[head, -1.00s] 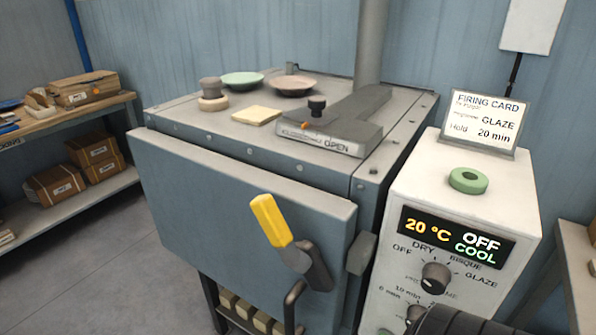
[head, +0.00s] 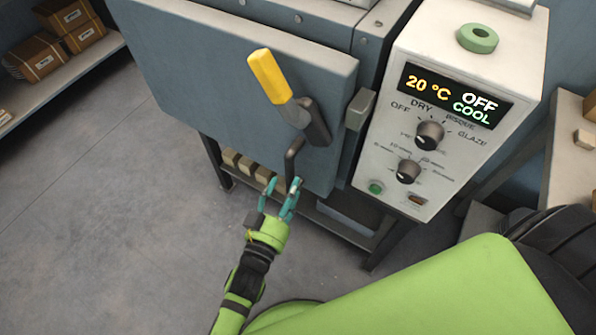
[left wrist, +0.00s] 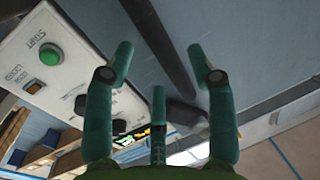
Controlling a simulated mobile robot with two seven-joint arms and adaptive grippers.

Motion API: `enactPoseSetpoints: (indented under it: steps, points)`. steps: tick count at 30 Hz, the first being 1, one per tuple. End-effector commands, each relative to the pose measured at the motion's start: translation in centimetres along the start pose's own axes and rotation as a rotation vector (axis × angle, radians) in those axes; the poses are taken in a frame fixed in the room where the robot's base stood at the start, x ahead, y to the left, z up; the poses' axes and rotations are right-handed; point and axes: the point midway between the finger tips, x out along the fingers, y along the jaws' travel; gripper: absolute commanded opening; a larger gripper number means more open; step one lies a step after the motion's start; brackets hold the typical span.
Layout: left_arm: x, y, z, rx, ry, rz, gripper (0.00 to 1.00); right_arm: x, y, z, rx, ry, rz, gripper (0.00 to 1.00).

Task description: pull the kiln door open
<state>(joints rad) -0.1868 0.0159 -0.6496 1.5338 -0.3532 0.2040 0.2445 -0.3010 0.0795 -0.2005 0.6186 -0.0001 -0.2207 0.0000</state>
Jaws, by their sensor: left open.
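The grey-blue kiln door (head: 200,85) fills the upper left of the head view and looks closed, lying flat against the kiln. A latch lever with a yellow grip (head: 269,76) slants across its right part. Below it a dark bar handle (head: 292,165) hangs near the door's lower right corner. My left gripper (head: 283,192) is open at the handle's lower end, fingers pointing up. In the left wrist view the dark bar (left wrist: 162,45) runs between the two upper fingers; I cannot tell whether they touch it. My right gripper is out of view.
The white control box (head: 455,100) stands right of the door, its display reading 20 °C, OFF, COOL. A low shelf with cartons (head: 65,45) is at upper left. The floor (head: 110,220) before the door is clear.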

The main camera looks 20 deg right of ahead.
Motion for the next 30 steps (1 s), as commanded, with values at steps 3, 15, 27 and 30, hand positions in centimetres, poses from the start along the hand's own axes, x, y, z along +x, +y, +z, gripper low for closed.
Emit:
enactPoseSetpoints:
  steps: [3,15,27,30]
  points:
    - [2.0,0.0,-0.1,-0.001,0.001,-0.001,0.56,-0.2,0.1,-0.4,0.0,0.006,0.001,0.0]
    - [4.2,-0.1,0.1,0.0,-0.003,-0.002,0.56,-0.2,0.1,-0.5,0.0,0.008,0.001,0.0]
    - [4.1,-0.1,0.1,0.0,-0.003,-0.002,0.0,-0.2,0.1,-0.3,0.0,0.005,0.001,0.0]
    - [4.0,-0.1,0.1,0.0,-0.003,0.0,0.0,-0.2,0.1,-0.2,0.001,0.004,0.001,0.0]
